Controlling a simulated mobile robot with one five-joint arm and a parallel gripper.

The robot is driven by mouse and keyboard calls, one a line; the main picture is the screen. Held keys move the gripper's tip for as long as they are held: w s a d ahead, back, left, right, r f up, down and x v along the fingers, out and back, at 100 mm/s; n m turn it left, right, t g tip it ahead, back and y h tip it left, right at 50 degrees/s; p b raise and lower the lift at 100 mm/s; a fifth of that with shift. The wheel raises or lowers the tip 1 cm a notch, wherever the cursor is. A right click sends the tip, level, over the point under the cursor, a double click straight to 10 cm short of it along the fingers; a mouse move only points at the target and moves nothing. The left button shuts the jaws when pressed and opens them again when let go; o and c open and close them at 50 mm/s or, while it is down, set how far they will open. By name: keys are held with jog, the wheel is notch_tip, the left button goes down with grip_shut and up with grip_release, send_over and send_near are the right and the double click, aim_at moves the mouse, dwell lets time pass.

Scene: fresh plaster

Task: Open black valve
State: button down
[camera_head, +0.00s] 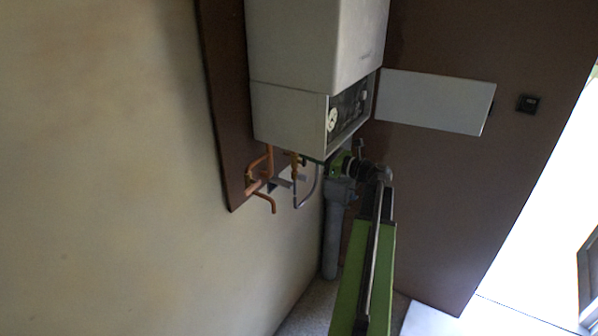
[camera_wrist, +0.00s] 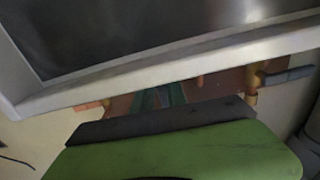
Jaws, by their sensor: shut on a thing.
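A white boiler (camera_head: 300,105) hangs on the wall, with copper pipes and valves under it. My gripper (camera_head: 325,160) reaches under the boiler's lower edge in the head view. In the wrist view its green fingertips (camera_wrist: 165,98) are close together around a small dark piece, which looks like the black valve's handle (camera_wrist: 164,99). My gripper's own body hides most of it. Another dark handle (camera_wrist: 288,76) sticks out to the right from a brass fitting (camera_wrist: 253,82), apart from my fingertips.
The boiler's lower front edge (camera_wrist: 150,72) runs close above my gripper in the wrist view. Copper pipes (camera_head: 262,190) and a grey hose (camera_head: 306,190) hang left of it. A white panel (camera_head: 435,100) stands out at the right. The wall at the left is clear.

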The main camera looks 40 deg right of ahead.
jog(key=c, duration=1.4)
grip_release()
jog(key=v, duration=1.2)
